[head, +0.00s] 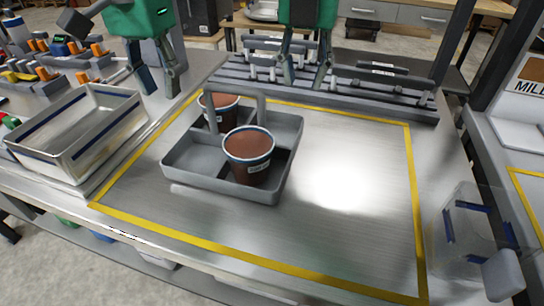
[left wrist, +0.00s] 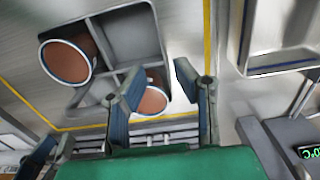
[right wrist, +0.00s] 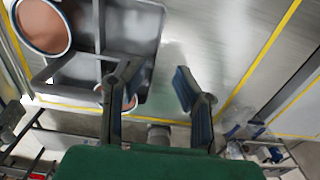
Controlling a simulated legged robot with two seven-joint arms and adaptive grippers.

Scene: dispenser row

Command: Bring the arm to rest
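My left gripper (head: 160,90) is open and empty, above the back left of the steel table in the head view. My right gripper (head: 305,82) is open and empty, in front of the grey slatted rack (head: 345,95) at the back. Neither gripper touches anything that I can see. A grey divided carrier (head: 183,172) with an upright handle stands on the table between and in front of them. It holds two brown-filled cups: a front cup (head: 248,150) and a back cup (head: 222,101), partly hidden by the handle. Both wrist views show spread fingers with nothing between them.
An empty metal pan (head: 75,150) stands at the left. Bottles and orange-tipped dispensers (head: 95,50) are behind it. A clear container (head: 465,235) is at the right edge. Yellow tape (head: 414,200) frames the work area, and its right half is bare.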

